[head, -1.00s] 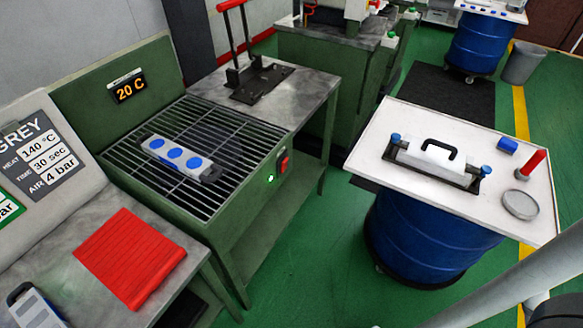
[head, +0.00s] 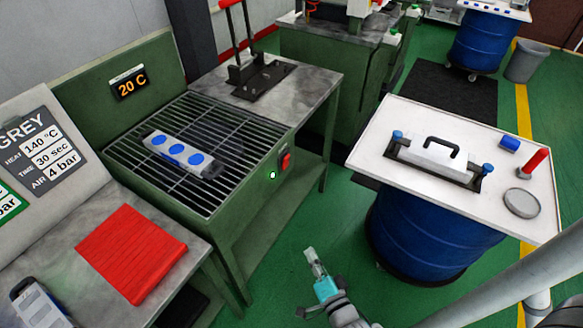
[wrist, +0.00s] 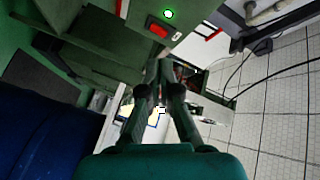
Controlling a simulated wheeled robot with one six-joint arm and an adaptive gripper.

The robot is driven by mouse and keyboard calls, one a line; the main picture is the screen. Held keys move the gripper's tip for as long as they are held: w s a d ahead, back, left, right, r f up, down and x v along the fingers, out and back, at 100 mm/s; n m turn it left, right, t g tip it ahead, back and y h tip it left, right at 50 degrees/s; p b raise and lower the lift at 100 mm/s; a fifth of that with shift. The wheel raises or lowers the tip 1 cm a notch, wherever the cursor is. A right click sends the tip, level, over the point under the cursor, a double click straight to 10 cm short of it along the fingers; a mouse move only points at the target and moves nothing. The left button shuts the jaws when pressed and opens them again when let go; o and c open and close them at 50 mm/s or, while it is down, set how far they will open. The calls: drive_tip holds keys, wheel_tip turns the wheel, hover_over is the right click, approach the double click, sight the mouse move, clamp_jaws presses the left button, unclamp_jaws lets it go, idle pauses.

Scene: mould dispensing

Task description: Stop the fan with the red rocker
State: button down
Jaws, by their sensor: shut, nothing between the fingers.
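The red rocker (head: 286,161) sits on the front side of the green grille bench, near its right corner. A small green light (head: 273,175) glows to its left. The rocker also shows in the wrist view (wrist: 157,28), with the lit green light above it.
The green bench's grille (head: 125,150) holds a grey mould with blue discs (head: 178,150). Its display (head: 130,87) reads 20 C. A red mat (head: 130,252) lies at front left. A white-topped blue drum (head: 425,240) stands right. Green floor is clear between bench and drum.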

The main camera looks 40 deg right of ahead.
drive_tip(key=w+d+r+m+h, duration=0.1)
drive_tip(key=w+d+m+h, duration=0.2)
drive_tip(key=w+d+m, duration=0.5)
drive_tip(key=w+d, duration=0.4)
drive_tip(key=w, duration=0.2)
drive_tip(key=shift+w+m, duration=0.3)
drive_tip(key=shift+w, duration=0.05)
drive_tip(key=shift+d, duration=0.15)
approach(288, 159)
drive_tip(key=w+d, duration=0.2)
drive_tip(key=d, duration=0.2)
drive_tip(key=shift+w+a, duration=0.25)
drive_tip(key=shift+w, duration=0.7)
drive_tip(key=shift+w+a, duration=0.2)
drive_tip(key=shift+w, duration=0.8)
drive_tip(key=shift+w+a, duration=0.1)
drive_tip(key=shift+w, duration=0.1)
